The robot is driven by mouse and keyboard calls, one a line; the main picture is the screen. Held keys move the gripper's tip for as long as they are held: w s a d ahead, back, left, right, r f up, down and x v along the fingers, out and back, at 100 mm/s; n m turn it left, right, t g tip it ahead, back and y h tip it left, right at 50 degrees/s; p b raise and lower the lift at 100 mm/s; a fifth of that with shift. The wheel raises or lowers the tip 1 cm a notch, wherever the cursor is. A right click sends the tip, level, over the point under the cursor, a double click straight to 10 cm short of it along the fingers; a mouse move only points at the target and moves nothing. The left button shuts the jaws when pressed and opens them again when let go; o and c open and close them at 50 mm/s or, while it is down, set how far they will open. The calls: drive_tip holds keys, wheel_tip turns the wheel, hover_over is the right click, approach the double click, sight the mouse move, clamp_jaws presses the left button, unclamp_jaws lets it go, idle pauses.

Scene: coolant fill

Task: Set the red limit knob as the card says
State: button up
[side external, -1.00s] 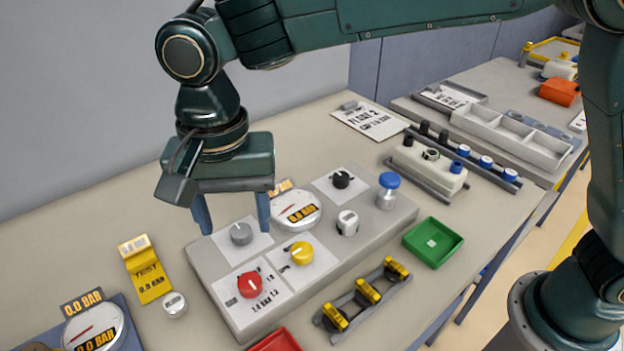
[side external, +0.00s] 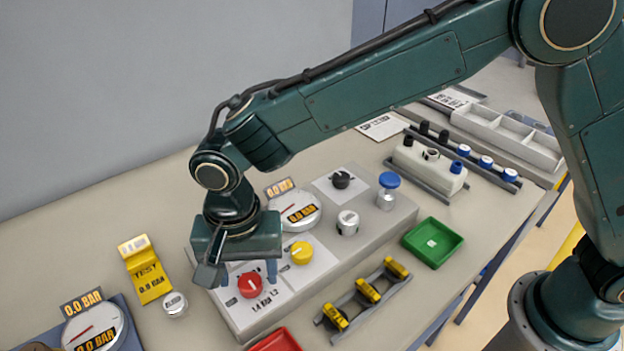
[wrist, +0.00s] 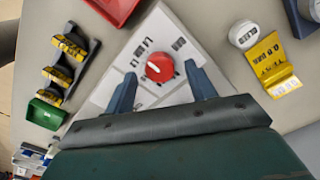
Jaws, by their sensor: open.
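The red limit knob (side external: 251,285) sits on a white scale plate at the near-left end of the grey panel (side external: 240,322). In the wrist view the red knob (wrist: 159,67) shows a white pointer line, with small scale print around it. My gripper (side external: 248,277) is open over the knob. In the wrist view the blue fingers of my gripper (wrist: 163,74) stand on either side of it, with no clear contact. A white card (side external: 384,127) at the back is partly hidden by my arm. A yellow card (side external: 147,270) reads TEST and about 0.9 BAR.
A yellow knob (side external: 301,253), black knob (side external: 341,180), white knob (side external: 348,223) and round gauge (side external: 301,211) reading 0.0 BAR share the panel. A red tray (side external: 275,341), green tray (side external: 433,243) and rack of yellow-topped parts (side external: 367,291) lie close in front.

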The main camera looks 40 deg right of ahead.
drive_tip(key=shift+f, duration=0.85)
drive_tip(key=c, duration=1)
